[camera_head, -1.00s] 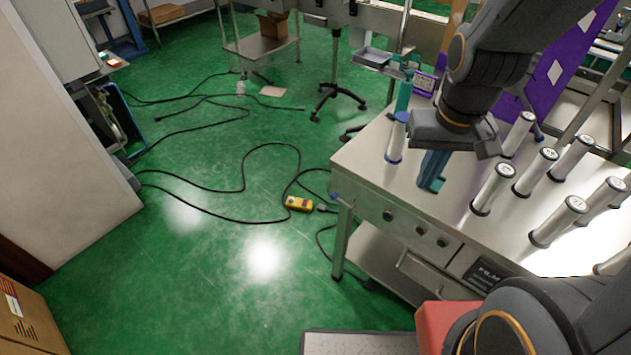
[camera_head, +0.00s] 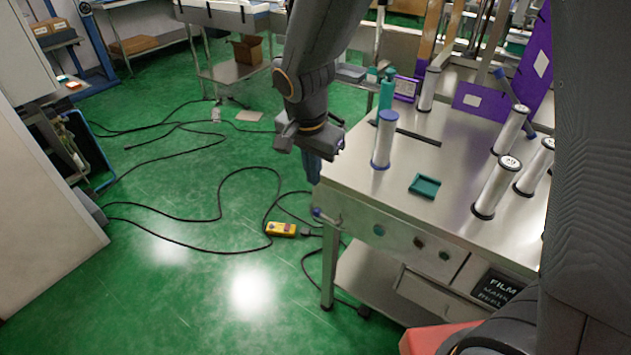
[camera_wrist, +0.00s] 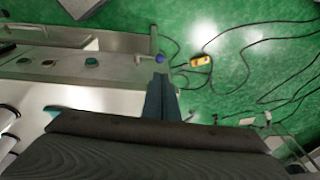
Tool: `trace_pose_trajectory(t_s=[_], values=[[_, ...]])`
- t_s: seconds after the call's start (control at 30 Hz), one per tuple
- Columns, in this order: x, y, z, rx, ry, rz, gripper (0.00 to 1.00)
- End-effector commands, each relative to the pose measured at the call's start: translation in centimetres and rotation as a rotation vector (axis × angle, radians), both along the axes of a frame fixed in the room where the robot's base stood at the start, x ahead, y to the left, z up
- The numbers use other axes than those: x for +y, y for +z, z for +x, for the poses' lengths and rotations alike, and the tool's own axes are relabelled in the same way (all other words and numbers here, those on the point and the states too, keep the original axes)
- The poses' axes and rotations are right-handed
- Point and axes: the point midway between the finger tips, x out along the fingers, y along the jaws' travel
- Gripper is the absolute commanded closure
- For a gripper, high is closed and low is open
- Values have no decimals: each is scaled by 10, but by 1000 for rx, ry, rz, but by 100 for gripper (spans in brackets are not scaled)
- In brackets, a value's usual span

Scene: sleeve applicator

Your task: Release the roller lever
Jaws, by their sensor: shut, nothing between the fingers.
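A small lever with a blue knob (camera_head: 318,213) sticks out from the front left corner of the steel table (camera_head: 460,165). The knob also shows in the wrist view (camera_wrist: 159,58), just beyond my fingertips. My gripper (camera_head: 313,180) points down beside the table's left edge, above the lever in the head view. Its blue fingers (camera_wrist: 161,80) are together and hold nothing. A gap shows between fingertips and knob in the wrist view, but I cannot tell its depth.
A blue-topped roller (camera_head: 384,140) and a teal block (camera_head: 424,186) stand on the table near my gripper. Several silver rollers (camera_head: 497,187) stand to the right. A yellow control box (camera_head: 281,229) and black cables lie on the green floor, which is otherwise mostly open at left.

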Motion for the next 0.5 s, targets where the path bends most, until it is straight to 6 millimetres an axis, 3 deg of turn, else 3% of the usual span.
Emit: trace_pose_trajectory(t_s=[0.5], values=[[-7,-90,16,5,1,-2,100]])
